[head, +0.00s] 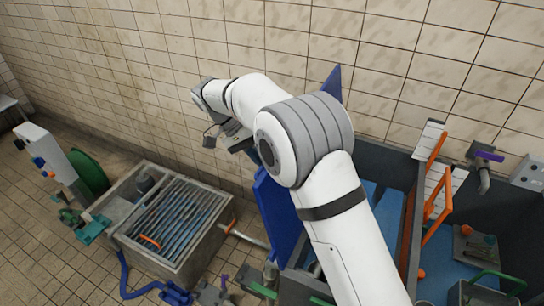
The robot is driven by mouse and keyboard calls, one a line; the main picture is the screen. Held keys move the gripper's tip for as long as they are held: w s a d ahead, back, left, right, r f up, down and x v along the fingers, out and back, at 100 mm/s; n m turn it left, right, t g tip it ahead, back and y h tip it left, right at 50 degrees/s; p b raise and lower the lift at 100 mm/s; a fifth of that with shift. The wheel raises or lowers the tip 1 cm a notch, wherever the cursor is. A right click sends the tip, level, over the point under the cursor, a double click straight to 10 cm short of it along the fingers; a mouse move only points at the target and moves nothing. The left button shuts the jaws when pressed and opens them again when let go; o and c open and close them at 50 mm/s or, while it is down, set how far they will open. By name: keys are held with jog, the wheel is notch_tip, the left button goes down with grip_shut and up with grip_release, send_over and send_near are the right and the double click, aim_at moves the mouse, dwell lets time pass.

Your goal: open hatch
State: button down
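No part is clearly marked as the hatch. A concrete box (195,265) at the left has a slatted metal grate (178,222) on top, with a small orange piece (149,241) near its front left. A blue panel (278,222) stands tilted beside my arm, at the left side of a dark tank; my arm hides part of it. My gripper (212,138) is small and dark in the picture, above and behind the grate in front of the tiled wall. It appears apart from the grate. Its fingers are too small to tell whether they are open.
The dark grey tank (383,152) at the right holds blue surfaces and orange frames (437,205). A purple-handled valve (486,157) is at the far right. A grey cabinet (45,150) and green wheel (88,172) stand left. Blue pipe (124,275) runs in front; the left floor has free room.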

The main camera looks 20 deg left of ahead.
jog(key=shift+a+f, duration=0.1)
jog(key=shift+f, duration=0.3)
jog(key=c, duration=1.6)
grip_release()
jog(key=shift+a, duration=0.15)
jog(key=shift+o, duration=1)
jog(key=shift+w, duration=0.1)
jog(key=shift+r, duration=0.1)
jog(key=shift+r, duration=0.1)
jog(key=v, duration=0.7)
jog(key=shift+a, duration=0.15)
